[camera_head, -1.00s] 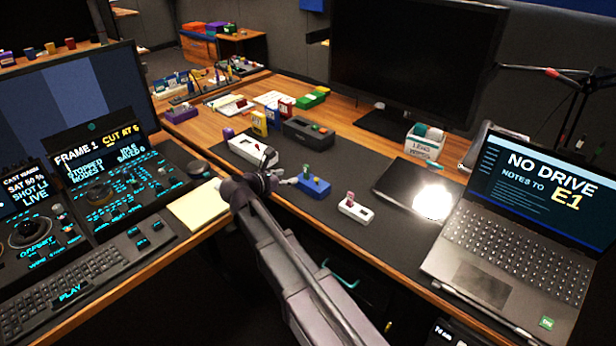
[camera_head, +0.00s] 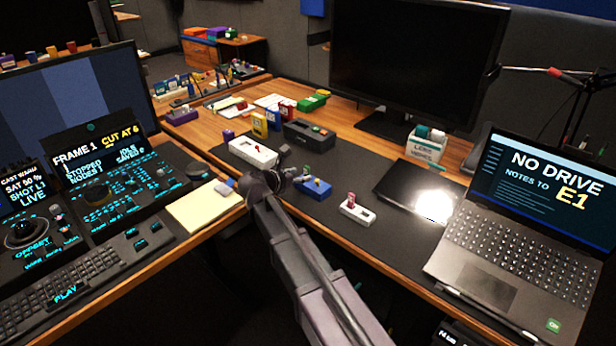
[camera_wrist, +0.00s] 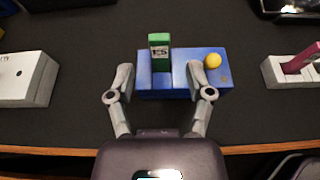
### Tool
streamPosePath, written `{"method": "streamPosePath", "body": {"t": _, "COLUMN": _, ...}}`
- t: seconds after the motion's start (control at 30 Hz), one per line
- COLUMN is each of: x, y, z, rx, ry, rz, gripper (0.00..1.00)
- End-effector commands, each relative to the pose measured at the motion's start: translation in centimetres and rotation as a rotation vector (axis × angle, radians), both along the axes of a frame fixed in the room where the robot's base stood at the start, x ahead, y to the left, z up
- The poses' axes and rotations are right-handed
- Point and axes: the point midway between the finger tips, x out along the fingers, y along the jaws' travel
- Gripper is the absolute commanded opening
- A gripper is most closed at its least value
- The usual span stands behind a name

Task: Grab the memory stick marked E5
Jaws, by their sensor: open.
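The memory stick marked E5 (camera_wrist: 159,50) is green with a pale label and stands upright in a blue block (camera_wrist: 182,70), which also carries a yellow knob (camera_wrist: 212,60). In the head view the blue block (camera_head: 316,188) sits on the dark desk mat, partly behind my gripper (camera_head: 280,178). In the wrist view my gripper (camera_wrist: 160,88) is open and empty. Its two fingers are spread at the near side of the blue block, with the stick ahead, between the fingers' lines and nearer the left one. Whether the fingertips touch the block, I cannot tell.
A white block (camera_head: 253,151) lies left of the blue one. A smaller white block with a pink stick (camera_head: 351,198) lies right. A black box (camera_head: 309,134) stands behind, and a laptop (camera_head: 500,230) is at right. The mat's front is bare.

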Motion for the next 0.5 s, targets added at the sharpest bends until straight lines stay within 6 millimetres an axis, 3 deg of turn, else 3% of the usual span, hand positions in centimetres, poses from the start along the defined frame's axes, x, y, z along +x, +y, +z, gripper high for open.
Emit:
{"method": "streamPosePath", "body": {"t": 0.23, "x": 2.2, "y": -1.7, "z": -1.2, "rx": 0.0, "ry": 0.0, "rz": -0.001, "gripper": 0.67}}
{"method": "streamPosePath", "body": {"t": 0.5, "x": 2.9, "y": -2.3, "z": -1.4, "rx": 0.0, "ry": 0.0, "rz": -0.001, "gripper": 0.67}}
